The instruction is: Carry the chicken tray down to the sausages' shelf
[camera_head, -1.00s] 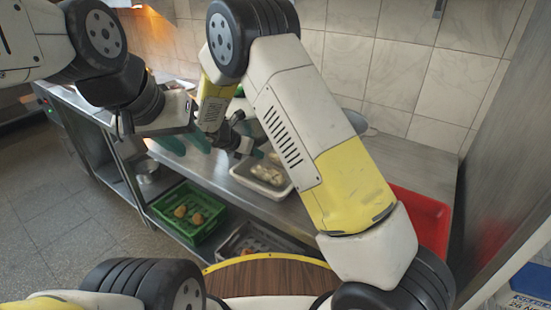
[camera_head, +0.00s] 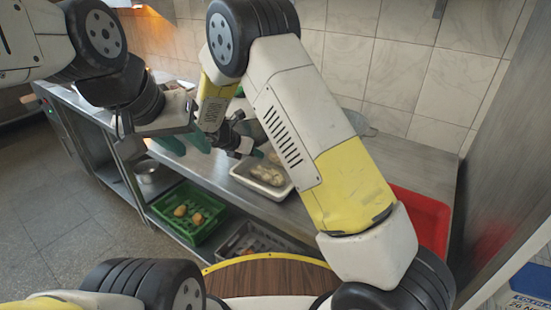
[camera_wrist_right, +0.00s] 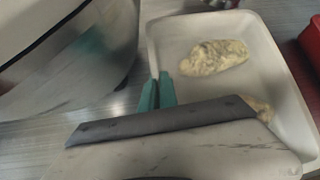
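The chicken tray (camera_head: 240,182) is white and stands on the steel counter, holding pale chicken pieces (camera_head: 268,174). It also shows in the right wrist view (camera_wrist_right: 283,95). My right gripper (camera_head: 254,150) is at the tray's far left rim. In the right wrist view its teal fingertips (camera_wrist_right: 157,93) are close together by that rim; I cannot tell whether they grip it. My left gripper (camera_head: 184,143) is open and empty above the counter, left of the tray. The lower shelf (camera_head: 160,218) holds a green crate (camera_head: 188,236) with orange-brown items, and a grey crate (camera_head: 232,240).
A red container (camera_head: 425,215) stands right of the tray. A metal pot (camera_head: 147,170) is on the lower shelf at left. A large rounded vessel (camera_wrist_right: 60,60) fills the left of the right wrist view. My right arm hides part of the counter.

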